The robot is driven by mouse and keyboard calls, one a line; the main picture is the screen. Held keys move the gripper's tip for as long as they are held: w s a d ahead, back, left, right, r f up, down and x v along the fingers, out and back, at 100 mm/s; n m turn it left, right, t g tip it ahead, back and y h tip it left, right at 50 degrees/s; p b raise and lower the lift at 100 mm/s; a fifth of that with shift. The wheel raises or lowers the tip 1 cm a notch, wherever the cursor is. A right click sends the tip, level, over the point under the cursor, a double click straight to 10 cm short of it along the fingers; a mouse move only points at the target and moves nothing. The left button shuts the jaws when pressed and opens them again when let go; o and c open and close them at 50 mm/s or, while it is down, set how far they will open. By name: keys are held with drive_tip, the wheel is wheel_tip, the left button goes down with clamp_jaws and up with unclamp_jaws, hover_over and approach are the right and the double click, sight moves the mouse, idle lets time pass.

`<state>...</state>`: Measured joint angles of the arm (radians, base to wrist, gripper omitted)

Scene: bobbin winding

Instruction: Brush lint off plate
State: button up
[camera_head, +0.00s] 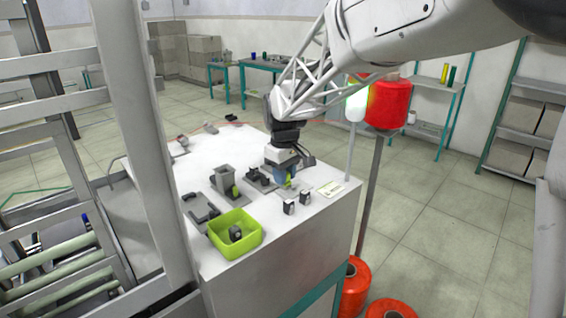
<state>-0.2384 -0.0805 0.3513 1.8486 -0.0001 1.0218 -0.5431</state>
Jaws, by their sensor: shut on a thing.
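My gripper (284,167) is low over the right part of the white worktable top. It is shut on a small blue thing with yellow-green at its lower end, seemingly the brush (287,181). The held thing is at or just above the table surface; contact cannot be told. A grey plate (262,194) lies flat on the table, just left of the gripper, with dark fittings around it. Lint is too small to make out from here.
A lime-green bin (235,246) with a dark part inside stands at the table's front edge. A grey block (223,179) stands left of the gripper. Two small dark blocks (297,204) and a white card (332,188) lie to the right. A pole with a red spool (388,103) rises beyond the right edge.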

sight(301, 185)
drive_tip(key=shift+f, duration=0.95)
drive_tip(key=shift+w+d+f, duration=0.4)
drive_tip(key=shift+w+d, duration=0.25)
drive_tip(key=shift+d, duration=0.15)
clamp_jaws()
drive_tip(key=shift+w+d+r, duration=0.1)
drive_tip(key=shift+w+d, duration=1.2)
drive_tip(key=shift+d, duration=0.25)
drive_tip(key=shift+w+d+f, duration=0.2)
drive_tip(key=shift+d, duration=0.05)
drive_tip(key=shift+w+d+r, duration=0.15)
drive_tip(key=shift+w+d, duration=0.15)
drive_tip(key=shift+s+a, duration=1.2)
drive_tip(key=shift+a, duration=0.25)
drive_tip(key=shift+s+a, duration=1.2)
drive_tip(key=shift+a, duration=0.2)
drive_tip(key=shift+s+r, duration=0.1)
drive_tip(key=shift+r, duration=4)
